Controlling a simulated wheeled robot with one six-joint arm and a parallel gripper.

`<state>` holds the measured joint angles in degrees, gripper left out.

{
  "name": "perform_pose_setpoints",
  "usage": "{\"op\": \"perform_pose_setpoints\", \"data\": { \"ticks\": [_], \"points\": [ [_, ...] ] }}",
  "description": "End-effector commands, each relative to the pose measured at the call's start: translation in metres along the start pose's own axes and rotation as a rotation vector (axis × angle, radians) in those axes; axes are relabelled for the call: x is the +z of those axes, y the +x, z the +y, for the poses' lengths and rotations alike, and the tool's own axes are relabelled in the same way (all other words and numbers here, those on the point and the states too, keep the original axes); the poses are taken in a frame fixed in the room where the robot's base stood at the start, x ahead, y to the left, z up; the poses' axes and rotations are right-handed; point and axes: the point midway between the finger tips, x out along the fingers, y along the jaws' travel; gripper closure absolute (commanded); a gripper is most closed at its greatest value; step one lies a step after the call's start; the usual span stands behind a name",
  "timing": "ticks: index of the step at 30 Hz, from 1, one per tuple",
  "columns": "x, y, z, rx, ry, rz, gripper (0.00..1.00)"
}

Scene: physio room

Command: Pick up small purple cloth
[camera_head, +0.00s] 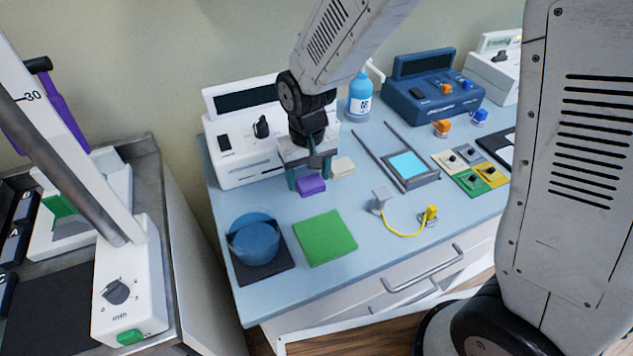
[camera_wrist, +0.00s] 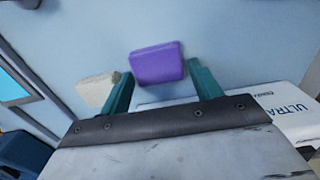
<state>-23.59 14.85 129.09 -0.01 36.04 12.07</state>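The small purple cloth (camera_head: 311,185) is a folded block lying on the light blue tabletop (camera_head: 290,222). My gripper (camera_head: 310,182) is over the table with its green fingers pointing down at the cloth. In the wrist view the purple cloth (camera_wrist: 157,64) shows between and just beyond the two fingertips of my open gripper (camera_wrist: 158,75). A gap shows on each side of the cloth. I cannot tell the exact height of the fingertips above the table.
A cream block (camera_head: 343,166) lies close to the right of the cloth; in the wrist view it is beside the left finger (camera_wrist: 97,90). A white device (camera_head: 232,150) stands behind. A green cloth (camera_head: 325,238) and a blue bowl (camera_head: 255,243) are in front. A yellow cable (camera_head: 405,234) lies at the right.

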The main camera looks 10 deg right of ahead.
Motion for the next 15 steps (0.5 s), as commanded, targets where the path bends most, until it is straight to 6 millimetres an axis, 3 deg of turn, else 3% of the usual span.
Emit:
{"op": "perform_pose_setpoints", "data": {
  "ticks": [1, 3, 15],
  "points": [
    [0.0000, -0.0001, 0.0004, 0.000, 0.001, 0.000, 0.51],
    [0.0000, -0.0001, 0.0006, 0.000, 0.001, 0.000, 0.68],
    [-0.0001, -0.0029, 0.0012, 0.000, 0.002, 0.000, 0.68]
  ]
}}
